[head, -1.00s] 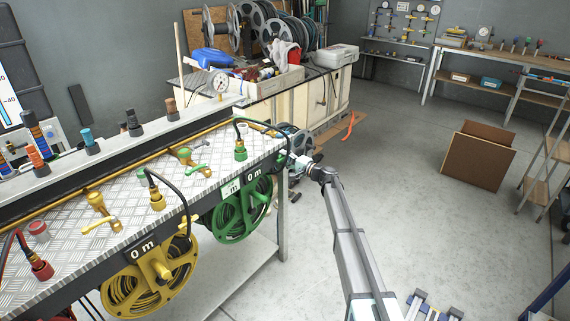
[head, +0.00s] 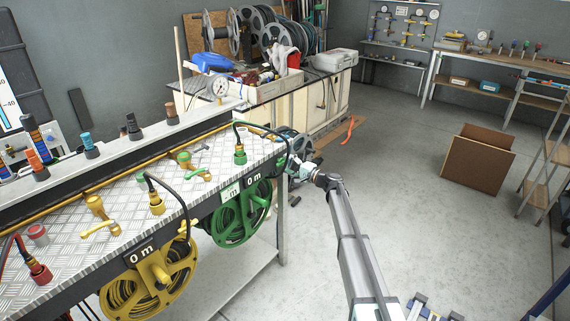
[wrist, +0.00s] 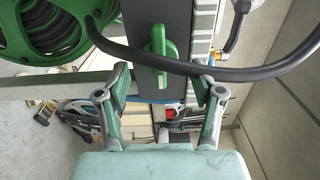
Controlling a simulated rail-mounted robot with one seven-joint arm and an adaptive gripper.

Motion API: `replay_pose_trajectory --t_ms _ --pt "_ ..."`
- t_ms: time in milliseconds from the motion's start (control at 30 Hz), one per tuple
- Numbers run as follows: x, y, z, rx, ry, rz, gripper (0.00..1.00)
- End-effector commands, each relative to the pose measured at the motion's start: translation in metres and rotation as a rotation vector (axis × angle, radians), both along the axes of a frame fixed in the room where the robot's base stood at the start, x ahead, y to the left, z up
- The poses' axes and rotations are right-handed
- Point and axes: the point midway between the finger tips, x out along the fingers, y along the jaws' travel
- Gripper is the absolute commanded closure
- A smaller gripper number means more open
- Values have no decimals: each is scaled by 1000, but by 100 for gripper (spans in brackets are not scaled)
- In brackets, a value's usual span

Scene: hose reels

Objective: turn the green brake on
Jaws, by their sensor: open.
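The green brake (wrist: 158,48) is a small upright green lever on the dark bench edge, ahead of my gripper in the wrist view. I cannot make it out in the head view. My gripper (wrist: 160,84) is open, one finger on each side and a little short of the lever, with nothing between the fingertips. In the head view my gripper (head: 297,169) is at the far right corner of the bench, right of the green hose reel (head: 241,213). That reel also shows at the upper left of the wrist view (wrist: 45,30).
A black hose (wrist: 225,72) curves across just beyond the fingers, close to the lever. The metal-topped bench (head: 130,205) carries a green valve (head: 198,174) and yellow fittings. A yellow reel (head: 150,285) hangs nearer.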

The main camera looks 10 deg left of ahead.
Motion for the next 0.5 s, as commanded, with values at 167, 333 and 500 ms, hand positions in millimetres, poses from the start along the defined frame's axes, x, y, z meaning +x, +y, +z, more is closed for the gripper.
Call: replay_pose_trajectory --t_ms 167,333,500 --pt "-22 -31 0 1 1 -2 33" --pt "-38 -57 0 1 1 -2 33" --pt "-48 -74 0 1 1 -2 33"
